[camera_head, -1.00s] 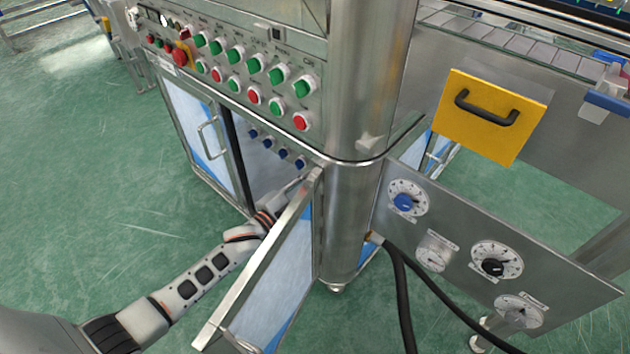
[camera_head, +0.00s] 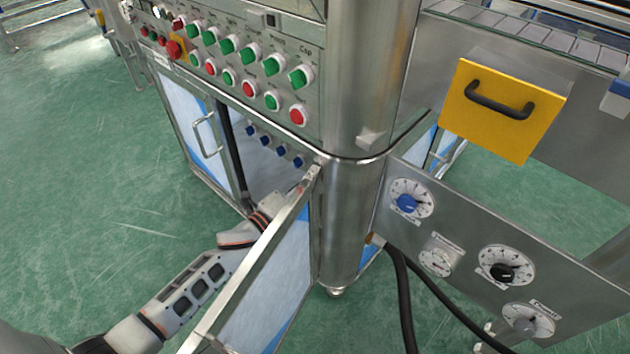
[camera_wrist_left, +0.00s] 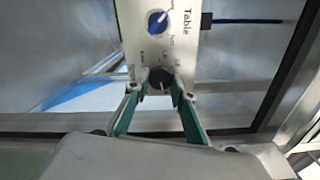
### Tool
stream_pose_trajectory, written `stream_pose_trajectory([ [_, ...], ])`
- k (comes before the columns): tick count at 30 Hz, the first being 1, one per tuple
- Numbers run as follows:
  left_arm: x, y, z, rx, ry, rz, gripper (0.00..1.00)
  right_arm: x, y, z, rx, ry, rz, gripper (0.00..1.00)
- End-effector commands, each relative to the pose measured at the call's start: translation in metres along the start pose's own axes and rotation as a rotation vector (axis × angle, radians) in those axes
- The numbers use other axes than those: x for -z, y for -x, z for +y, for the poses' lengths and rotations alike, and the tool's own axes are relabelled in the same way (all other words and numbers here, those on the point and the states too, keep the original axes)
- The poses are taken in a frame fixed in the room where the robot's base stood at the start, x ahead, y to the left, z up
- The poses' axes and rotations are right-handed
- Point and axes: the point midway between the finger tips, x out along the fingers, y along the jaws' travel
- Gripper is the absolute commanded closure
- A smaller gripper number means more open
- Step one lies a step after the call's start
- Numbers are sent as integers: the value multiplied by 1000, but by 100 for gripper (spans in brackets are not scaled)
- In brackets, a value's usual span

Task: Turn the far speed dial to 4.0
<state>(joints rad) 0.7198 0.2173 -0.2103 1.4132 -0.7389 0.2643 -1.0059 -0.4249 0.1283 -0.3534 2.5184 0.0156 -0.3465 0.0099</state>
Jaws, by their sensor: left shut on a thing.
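In the left wrist view, a light panel (camera_wrist_left: 135,52) printed "Table" carries a blue dial (camera_wrist_left: 157,22) at the top and a black dial (camera_wrist_left: 160,83) with a pale pointer line below it. My left gripper (camera_wrist_left: 161,92) is shut on the black dial, with green fingers on both sides. Scale marks around it are partly covered, and its exact reading is too small to tell. In the head view my left arm reaches behind the open cabinet door (camera_head: 285,275), which hides the gripper. My right gripper is in neither view.
Inside the cabinet is a row of blue knobs (camera_head: 266,140). A panel at right has another blue dial (camera_head: 406,203), another black dial (camera_head: 503,273) and gauges (camera_head: 436,262). The door and steel column (camera_head: 360,210) border the arm. Black hoses (camera_head: 405,300) hang at right.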

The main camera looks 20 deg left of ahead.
Motion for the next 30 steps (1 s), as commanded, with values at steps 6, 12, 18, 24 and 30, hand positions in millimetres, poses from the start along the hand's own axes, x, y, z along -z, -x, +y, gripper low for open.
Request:
stream_pose_trajectory([
  [6,1,1,4,-4,-122,1,97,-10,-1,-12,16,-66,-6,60],
  [12,0,1,3,-4,-186,1,97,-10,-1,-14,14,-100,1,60],
  [18,0,1,2,-3,-210,0,97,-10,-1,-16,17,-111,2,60],
  [24,0,0,2,-2,-213,0,97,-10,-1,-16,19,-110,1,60],
  [30,0,0,2,-2,-212,0,65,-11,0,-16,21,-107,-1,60],
])
